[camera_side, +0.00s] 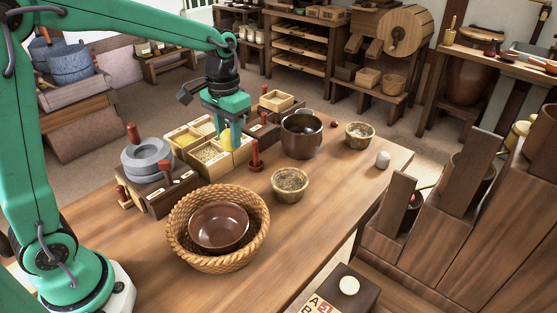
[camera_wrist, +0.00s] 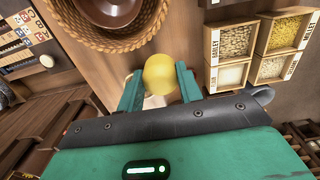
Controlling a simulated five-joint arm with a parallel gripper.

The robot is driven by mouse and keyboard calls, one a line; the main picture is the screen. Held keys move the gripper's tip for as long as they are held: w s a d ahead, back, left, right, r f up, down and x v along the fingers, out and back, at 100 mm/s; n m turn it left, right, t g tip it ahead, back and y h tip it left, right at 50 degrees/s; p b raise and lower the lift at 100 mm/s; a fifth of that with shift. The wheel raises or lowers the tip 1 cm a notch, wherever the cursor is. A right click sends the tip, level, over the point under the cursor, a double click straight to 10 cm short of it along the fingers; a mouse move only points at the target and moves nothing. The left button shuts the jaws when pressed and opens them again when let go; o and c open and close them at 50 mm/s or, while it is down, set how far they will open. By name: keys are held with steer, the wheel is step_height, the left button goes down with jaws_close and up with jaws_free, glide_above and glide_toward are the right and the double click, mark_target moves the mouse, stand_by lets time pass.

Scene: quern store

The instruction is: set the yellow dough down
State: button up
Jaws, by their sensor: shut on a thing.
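My green gripper (camera_side: 229,137) is shut on the yellow dough (camera_side: 228,140), a smooth ball. In the side view the gripper points down over the work table and the dough is in front of the grain boxes; its height above them is hard to tell. The wrist view shows the dough (camera_wrist: 160,74) between the two fingers of my gripper (camera_wrist: 159,85), with wooden table top behind it. A pale patch shows just below the dough there; I cannot tell what it is.
Grain boxes (camera_side: 209,154) stand by the gripper. A woven basket with a brown bowl (camera_side: 218,229) stands nearer the camera. The right front table is clear.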

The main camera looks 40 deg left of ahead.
stand_by(0.3)
steer(key=d+f+n, duration=0.3)
steer(key=d+f, duration=0.3)
steer(key=d, duration=0.1)
steer(key=shift+s+f, duration=0.2)
steer(key=shift+s, duration=0.2)
steer(key=w+a+f, duration=0.1)
steer(key=a+f, duration=0.1)
steer(key=a, duration=0.1)
steer(key=w+a+f, duration=0.2)
steer(key=a, duration=0.2)
steer(key=w+a+f, duration=0.2)
steer(key=a+f, duration=0.1)
steer(key=shift+w+a, duration=0.15)
steer(key=shift+a, duration=0.1)
steer(key=shift+f, duration=1.95)
steer(key=shift+f, duration=0.2)
steer(key=o, duration=1)
